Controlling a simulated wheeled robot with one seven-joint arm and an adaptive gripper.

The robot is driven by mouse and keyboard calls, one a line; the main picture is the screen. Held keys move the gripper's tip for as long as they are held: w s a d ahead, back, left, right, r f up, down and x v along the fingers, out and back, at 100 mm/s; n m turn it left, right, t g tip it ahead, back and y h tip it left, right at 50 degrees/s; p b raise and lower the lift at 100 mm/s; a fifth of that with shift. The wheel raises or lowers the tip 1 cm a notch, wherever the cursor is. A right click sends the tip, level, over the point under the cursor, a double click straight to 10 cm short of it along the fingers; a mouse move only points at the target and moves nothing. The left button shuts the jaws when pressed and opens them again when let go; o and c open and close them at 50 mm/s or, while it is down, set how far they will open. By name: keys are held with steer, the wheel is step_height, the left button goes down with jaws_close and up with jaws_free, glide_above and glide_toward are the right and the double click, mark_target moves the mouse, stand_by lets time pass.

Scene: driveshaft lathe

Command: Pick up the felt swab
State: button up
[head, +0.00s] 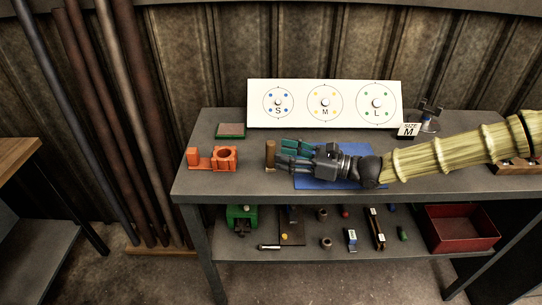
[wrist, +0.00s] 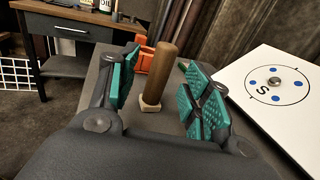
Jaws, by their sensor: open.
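The felt swab (head: 270,154) has a brown cylindrical wooden handle and a pale felt foot. It stands upright on the grey bench top, left of my gripper (head: 282,154) in the head view. In the wrist view the swab (wrist: 160,72) shows between the two teal-padded fingers of my gripper (wrist: 162,88), with gaps on both sides. The fingers are open and hold nothing. I cannot tell exactly how far the fingertips reach along the swab.
An orange fixture (head: 214,158) stands just left of the swab. A white S/M/L board (head: 295,118) stands at the back. A blue mat (head: 325,183) lies under my arm. The lower shelf holds several parts and a red tray (head: 460,228).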

mark_target(271, 149)
steer(key=x, duration=0.1)
steer(key=p+x, duration=0.1)
steer(key=x, duration=0.1)
steer(key=shift+w+r, duration=0.15)
steer(key=shift+r, duration=0.1)
steer(key=shift+x, duration=0.8)
steer(key=shift+f, duration=0.1)
jaws_close()
